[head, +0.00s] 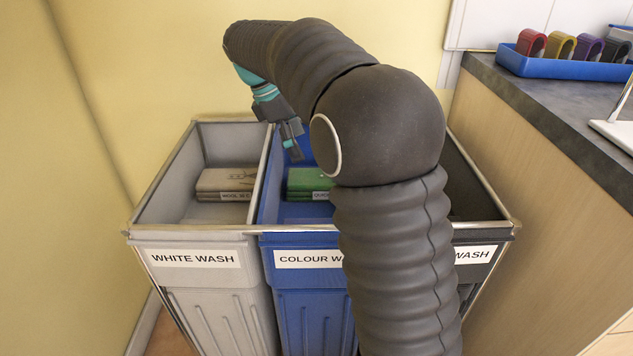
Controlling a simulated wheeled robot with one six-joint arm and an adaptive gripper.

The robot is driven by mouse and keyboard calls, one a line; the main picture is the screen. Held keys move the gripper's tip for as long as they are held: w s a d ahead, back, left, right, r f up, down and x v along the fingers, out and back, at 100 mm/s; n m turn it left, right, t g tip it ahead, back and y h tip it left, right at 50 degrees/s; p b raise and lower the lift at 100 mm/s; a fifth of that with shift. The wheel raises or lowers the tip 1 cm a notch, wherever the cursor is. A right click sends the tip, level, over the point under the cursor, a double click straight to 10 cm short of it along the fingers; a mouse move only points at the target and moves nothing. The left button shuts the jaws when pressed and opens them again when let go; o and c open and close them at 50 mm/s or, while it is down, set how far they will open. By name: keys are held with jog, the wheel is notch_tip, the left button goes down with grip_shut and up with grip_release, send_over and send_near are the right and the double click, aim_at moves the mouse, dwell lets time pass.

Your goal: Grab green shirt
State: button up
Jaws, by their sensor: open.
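A green folded item (309,181), which looks like the shirt, lies in the blue bin (298,232) labelled "COLOUR W...". A white label with partly readable text shows on its front edge, and my arm hides its right part. My gripper (294,152) points down, open, just above and beyond the green item's left end in the picture. Nothing shows between its fingers. I cannot tell the exact height gap between gripper and item.
A grey "WHITE WASH" bin (195,240) with a folded beige item (226,180) stands at left. A dark bin (476,268), partly hidden by my arm, stands at right. A counter (560,110) on the right holds a blue tray (575,68) with coloured clip-like objects.

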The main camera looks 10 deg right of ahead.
jog(key=x, duration=0.5)
jog(key=shift+d+r, duration=0.15)
jog(key=shift+d, duration=0.15)
jog(key=shift+b+x, duration=0.65)
jog(key=shift+x, duration=2.65)
jog(key=shift+a, duration=0.1)
jog(key=c, duration=1.2)
jog(key=shift+o, duration=0.2)
jog(key=shift+r, duration=0.1)
